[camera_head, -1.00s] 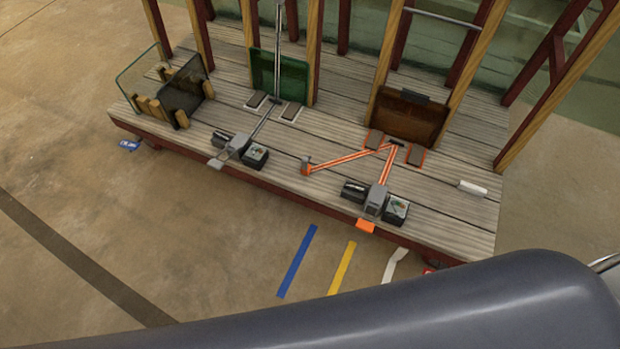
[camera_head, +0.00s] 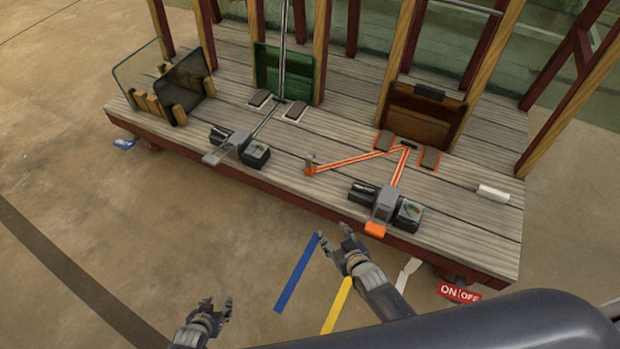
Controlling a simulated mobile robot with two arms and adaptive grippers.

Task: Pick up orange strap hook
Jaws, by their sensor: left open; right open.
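The orange strap (camera_head: 345,162) lies on the wooden deck in a bent line. Its left end carries a small upright hook piece (camera_head: 310,163), brownish-grey with orange at its foot. The strap's other part runs from a dark slot between two orange-edged pads down to a grey device (camera_head: 384,204) with an orange front tab (camera_head: 375,230). My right gripper (camera_head: 336,240) is open and empty, below the deck's front edge and below the hook in the picture. My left gripper (camera_head: 218,306) is open and empty, further left and lower, over the floor. Neither touches the strap.
The wooden deck (camera_head: 490,225) has upright posts at the back. A second grey device (camera_head: 238,143) with a grey strap is at left. A green panel (camera_head: 283,72) and brown panel (camera_head: 420,115) stand behind. A white block (camera_head: 493,193) lies at right. An ON/OFF sign (camera_head: 459,292) is below.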

